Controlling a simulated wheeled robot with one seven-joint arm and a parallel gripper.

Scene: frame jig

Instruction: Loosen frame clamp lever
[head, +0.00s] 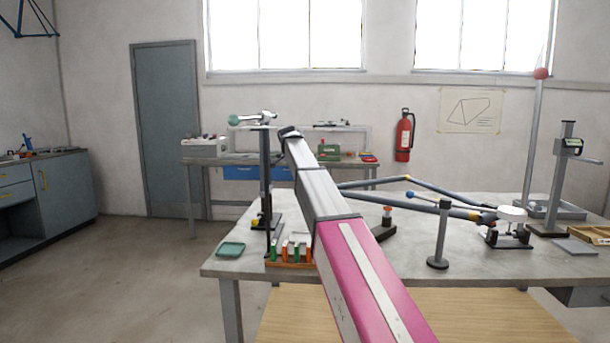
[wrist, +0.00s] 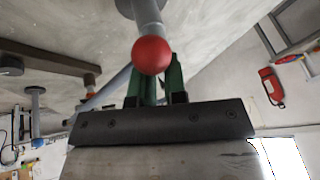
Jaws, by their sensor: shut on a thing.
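In the wrist view, a red ball knob (wrist: 151,55) sits on the end of a grey rod (wrist: 147,12). My gripper (wrist: 155,82) has green fingers, which are close together at the knob and shut on this lever. The knob hides part of the fingers, so the exact contact is unclear. In the head view my arm reaches forward over the bench and hides the gripper and this knob. The bicycle-like frame's grey tubes (head: 420,203) run to the right from behind my arm. Their right end meets a stand with a white round top (head: 512,214).
A fire extinguisher (head: 404,136) hangs behind.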

